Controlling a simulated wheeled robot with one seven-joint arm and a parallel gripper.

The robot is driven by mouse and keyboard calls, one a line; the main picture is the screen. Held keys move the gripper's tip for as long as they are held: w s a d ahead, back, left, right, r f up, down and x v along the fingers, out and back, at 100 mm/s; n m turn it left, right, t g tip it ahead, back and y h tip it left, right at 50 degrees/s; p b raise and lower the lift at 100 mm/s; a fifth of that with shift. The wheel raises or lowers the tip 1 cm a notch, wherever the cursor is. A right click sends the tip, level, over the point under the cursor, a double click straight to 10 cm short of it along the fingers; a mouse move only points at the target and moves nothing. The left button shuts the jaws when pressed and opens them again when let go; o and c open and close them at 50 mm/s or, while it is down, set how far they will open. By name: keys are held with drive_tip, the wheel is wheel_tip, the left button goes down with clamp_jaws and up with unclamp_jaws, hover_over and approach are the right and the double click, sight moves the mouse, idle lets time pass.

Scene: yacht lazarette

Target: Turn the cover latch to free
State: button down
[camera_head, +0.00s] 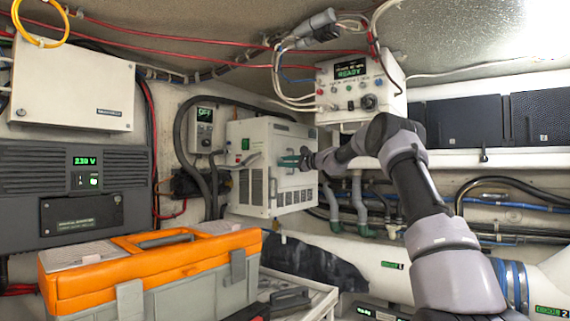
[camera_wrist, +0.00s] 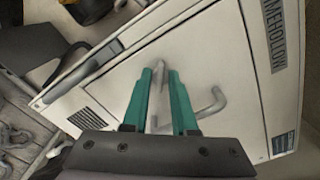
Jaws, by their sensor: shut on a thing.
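The white cabinet (camera_head: 252,141) stands in the middle of the head view, and its cover panel (camera_wrist: 228,60) fills much of the wrist view. My gripper (camera_head: 289,161) is in front of the cover. In the wrist view the teal fingers of my gripper (camera_wrist: 160,76) are closed around a grey metal latch lever (camera_wrist: 160,108), which shows between them. A hooked grey piece (camera_wrist: 213,101) sticks out just right of the fingers; I cannot tell if it is part of the latch. The fingers hide much of the latch, so its exact setting is unclear.
A bar handle (camera_wrist: 84,76) stands at the cover's left edge. An orange and grey toolbox (camera_head: 150,265) is in the left foreground. A control box reading READY (camera_head: 355,85) hangs above right. Black hoses, pipes and cables run around the cabinet.

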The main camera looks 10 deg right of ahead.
drive_tip(key=shift+n, duration=3.6)
drive_tip(key=c, duration=0.7)
unclamp_jaws()
drive_tip(key=shift+d, duration=0.15)
drive_tip(key=v, duration=1)
drive_tip(key=shift+s, duration=0.25)
